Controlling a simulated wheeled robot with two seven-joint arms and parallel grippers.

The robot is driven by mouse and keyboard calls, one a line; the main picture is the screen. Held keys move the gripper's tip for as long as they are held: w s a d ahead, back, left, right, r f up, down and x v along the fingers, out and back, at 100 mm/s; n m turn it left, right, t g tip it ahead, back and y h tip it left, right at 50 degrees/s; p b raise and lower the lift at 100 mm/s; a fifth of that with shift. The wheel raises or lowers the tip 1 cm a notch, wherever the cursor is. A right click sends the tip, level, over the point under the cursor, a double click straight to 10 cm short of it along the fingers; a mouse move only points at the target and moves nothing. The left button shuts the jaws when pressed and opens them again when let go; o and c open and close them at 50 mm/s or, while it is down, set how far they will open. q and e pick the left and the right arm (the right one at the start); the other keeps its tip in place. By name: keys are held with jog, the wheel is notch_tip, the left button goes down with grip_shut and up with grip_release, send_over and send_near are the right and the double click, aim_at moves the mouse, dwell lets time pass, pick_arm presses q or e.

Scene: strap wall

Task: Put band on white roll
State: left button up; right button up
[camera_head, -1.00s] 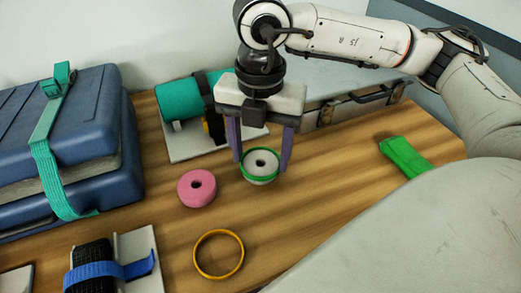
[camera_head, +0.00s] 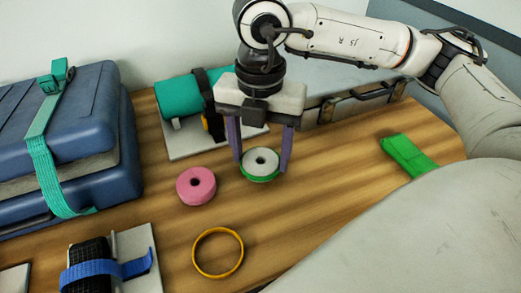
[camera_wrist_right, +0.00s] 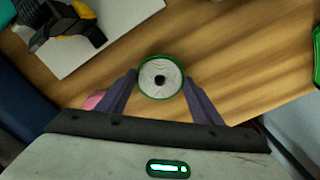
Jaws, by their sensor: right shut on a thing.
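The white roll (camera_head: 252,159) lies flat on the wooden table, its white top face and dark centre hole in sight. A green band (camera_head: 260,180) is around the roll, low on its side in the head view. My right gripper (camera_head: 261,167) points down with its two purple fingers on either side of the roll, shut on the green band. In the right wrist view the green band (camera_wrist_right: 160,98) rings the white roll (camera_wrist_right: 150,74) between the fingertips. My left gripper is not in view.
A pink roll (camera_head: 196,187) lies just left of the white roll. An orange band (camera_head: 218,272) lies in front. A blue case (camera_head: 70,130) stands left, a teal roll (camera_head: 180,98) behind. A green folded strap (camera_head: 405,153) lies right, with bare table between.

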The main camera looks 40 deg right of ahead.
dwell(0.5)
jog(key=o, duration=1.1)
jog(key=shift+r, duration=0.15)
notch_tip(320, 180, up, 8)
jog(key=p, duration=0.5)
jog(key=shift+f, duration=0.2)
